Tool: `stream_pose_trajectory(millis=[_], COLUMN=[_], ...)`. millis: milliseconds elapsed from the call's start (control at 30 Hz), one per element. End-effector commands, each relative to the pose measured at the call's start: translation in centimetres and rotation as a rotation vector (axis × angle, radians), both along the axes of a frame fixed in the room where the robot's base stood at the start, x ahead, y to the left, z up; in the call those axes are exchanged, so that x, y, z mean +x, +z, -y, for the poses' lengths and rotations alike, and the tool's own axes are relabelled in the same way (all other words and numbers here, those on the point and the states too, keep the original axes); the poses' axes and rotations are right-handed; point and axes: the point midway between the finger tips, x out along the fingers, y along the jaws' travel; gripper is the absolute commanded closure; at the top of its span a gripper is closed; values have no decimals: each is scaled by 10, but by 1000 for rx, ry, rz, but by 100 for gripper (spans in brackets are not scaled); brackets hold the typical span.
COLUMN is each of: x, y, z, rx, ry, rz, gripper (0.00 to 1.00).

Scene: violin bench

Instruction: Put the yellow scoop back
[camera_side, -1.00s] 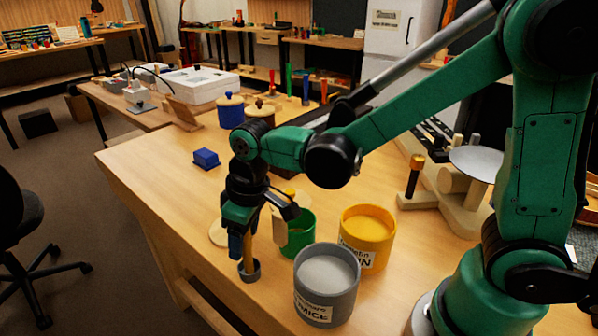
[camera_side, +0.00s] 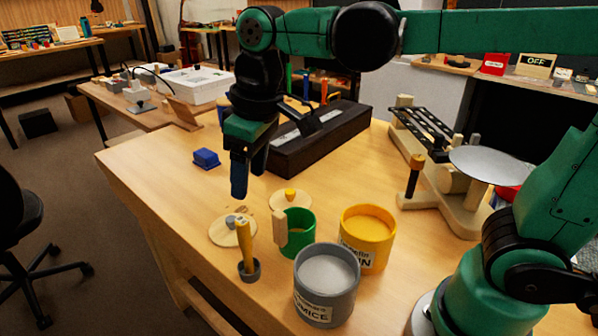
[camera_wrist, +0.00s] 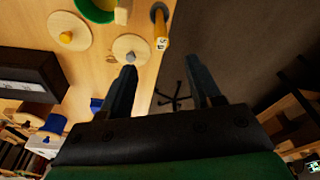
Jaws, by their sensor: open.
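The yellow scoop (camera_side: 245,243) shows as a yellow handle standing nearly upright, slightly tilted. Its lower end is in a small dark grey cup (camera_side: 249,275) near the bench's left front edge. I cannot tell whether that cup is a holder or the scoop's own bowl. In the wrist view the handle (camera_wrist: 161,32) is at the top, beyond my fingertips. My gripper (camera_side: 249,182) is open and empty, pointing down above the handle and clear of it. Its two fingers (camera_wrist: 160,66) are apart in the wrist view, with nothing between them.
A grey pumice tub (camera_side: 300,290), a yellow tub (camera_side: 345,243) and a green mug-like pot (camera_side: 302,238) stand close right of the scoop. Two wooden lids (camera_side: 222,238) lie behind it. A blue block (camera_side: 206,158), dark box (camera_side: 330,143) and scale (camera_side: 470,215) stand farther off.

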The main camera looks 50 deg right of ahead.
Motion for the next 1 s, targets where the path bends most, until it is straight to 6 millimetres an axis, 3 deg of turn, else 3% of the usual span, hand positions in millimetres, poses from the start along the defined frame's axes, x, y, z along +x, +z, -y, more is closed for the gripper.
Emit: stream_pose_trajectory(millis=[133,433,1000], x=[-9,-35,-39], y=[-7,-45,-52], z=[21,73,80], rx=[22,78,87], ry=[-88,-340,-378], rz=[91,382,434], gripper=[43,43,43])
